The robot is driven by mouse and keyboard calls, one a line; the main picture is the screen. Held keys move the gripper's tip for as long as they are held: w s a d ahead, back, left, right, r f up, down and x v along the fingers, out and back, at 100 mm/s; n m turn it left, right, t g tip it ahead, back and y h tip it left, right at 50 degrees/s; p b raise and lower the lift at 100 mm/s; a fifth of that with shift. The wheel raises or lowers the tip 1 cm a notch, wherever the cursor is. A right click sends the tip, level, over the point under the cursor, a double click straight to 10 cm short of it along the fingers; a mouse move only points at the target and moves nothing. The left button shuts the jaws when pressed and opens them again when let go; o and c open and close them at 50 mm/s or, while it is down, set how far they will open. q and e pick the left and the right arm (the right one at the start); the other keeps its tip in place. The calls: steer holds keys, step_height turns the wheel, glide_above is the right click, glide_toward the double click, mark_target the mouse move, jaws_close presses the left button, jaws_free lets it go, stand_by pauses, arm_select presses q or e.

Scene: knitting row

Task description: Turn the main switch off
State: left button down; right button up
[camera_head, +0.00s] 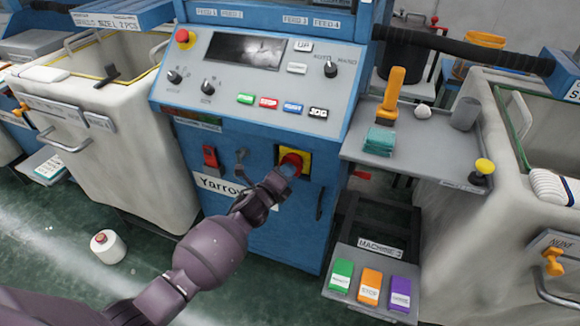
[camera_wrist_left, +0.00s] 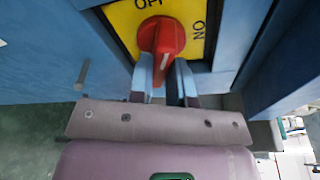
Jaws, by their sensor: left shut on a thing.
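The main switch is a red rotary knob (camera_head: 292,160) on a yellow plate (camera_head: 305,154), low on the front of the blue machine. In the left wrist view the knob (camera_wrist_left: 163,36) shows close up, with the plate (camera_wrist_left: 125,18) behind it. The plate has a partly cut-off label that looks like OFF at the top and ON at the right. I cannot tell clearly which label the knob points to. My left gripper (camera_head: 283,174) is shut on the knob; its fingers (camera_wrist_left: 165,78) sit on either side of it. My right gripper is not in view.
Above is the sloped control panel (camera_head: 220,97) with a red stop button (camera_head: 185,36). A grey side shelf (camera_head: 410,152) juts out at right, above a pedal box (camera_head: 372,288).

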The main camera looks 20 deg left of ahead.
arm_select(q)
steer(key=shift+d+r, duration=0.15)
steer(key=shift+d, duration=0.25)
steer(key=n, duration=0.4)
steer(key=shift+r+t+h+b, duration=0.1)
steer(key=shift+t+h+b, duration=0.2)
steer(key=shift+t+h, duration=0.1)
steer(key=c, duration=1.5)
jaws_free()
steer(key=shift+r, duration=0.1)
steer(key=shift+o, duration=0.9)
steer(key=shift+d, duration=0.15)
steer(key=shift+a, duration=0.25)
